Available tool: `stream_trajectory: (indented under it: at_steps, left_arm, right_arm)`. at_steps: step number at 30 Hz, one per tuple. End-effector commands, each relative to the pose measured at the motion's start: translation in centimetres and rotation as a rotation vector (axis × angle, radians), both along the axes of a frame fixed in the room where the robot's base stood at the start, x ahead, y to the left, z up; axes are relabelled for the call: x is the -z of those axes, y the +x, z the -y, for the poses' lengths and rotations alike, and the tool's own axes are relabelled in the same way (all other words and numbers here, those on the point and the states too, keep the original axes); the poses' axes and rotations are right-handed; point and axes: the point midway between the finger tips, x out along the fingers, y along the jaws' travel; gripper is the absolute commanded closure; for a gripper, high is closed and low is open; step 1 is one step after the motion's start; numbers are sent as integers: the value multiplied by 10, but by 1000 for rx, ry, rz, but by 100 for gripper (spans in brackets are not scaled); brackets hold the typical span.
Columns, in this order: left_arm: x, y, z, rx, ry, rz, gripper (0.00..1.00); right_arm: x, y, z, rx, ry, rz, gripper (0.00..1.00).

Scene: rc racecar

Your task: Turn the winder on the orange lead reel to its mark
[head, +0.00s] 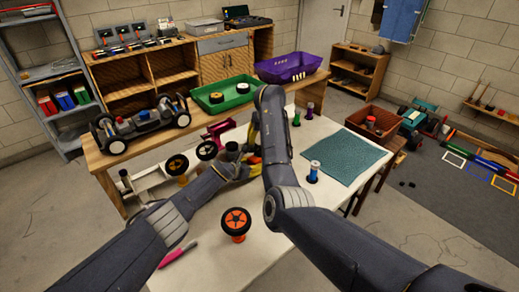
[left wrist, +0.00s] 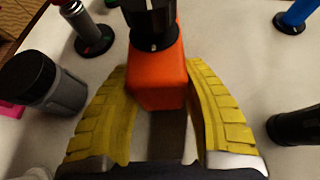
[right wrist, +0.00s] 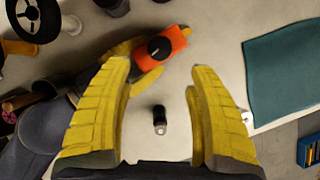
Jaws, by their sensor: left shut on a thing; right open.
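The orange lead reel (left wrist: 160,75) is a block between the yellow fingers of my left gripper (left wrist: 160,95), which is shut on it. Its black winder (left wrist: 150,20) stands on top, with a small white mark at its foot. In the right wrist view the reel (right wrist: 178,42) shows ahead of my right gripper (right wrist: 162,72), with the round black winder (right wrist: 160,47) and a pale line on it. My right gripper is open and empty, apart from the reel. In the head view my right arm hides most of the reel.
A small dark bottle (right wrist: 160,120) shows between my right fingers, on the table below. A grey pot with a black lid (left wrist: 50,82) stands left of my left gripper. A teal mat (head: 350,150) lies to the right.

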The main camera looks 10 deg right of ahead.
Motion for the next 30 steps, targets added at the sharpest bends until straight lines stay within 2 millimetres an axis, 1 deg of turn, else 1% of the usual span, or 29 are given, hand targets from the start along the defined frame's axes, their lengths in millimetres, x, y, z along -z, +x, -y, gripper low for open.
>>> stream_trajectory:
  at_steps: [3, 7, 14, 21, 30]
  left_arm:
    - [0, 0, 0, 0, -1, 1, 81]
    - [0, 0, 0, 0, -1, 1, 81]
    - [-1, 0, 0, 0, -1, 1, 81]
    - [-1, 0, 0, 0, -1, 1, 81]
    - [-1, 0, 0, 0, -1, 1, 81]
  right_arm:
    - [21, 7, -1, -1, -2, -5, 41]
    - [40, 16, -2, -1, -2, -5, 41]
    - [66, 27, -3, 1, -1, -3, 41]
    - [81, 33, -4, 1, -2, -2, 41]
    - [87, 36, -4, 2, 0, 0, 41]
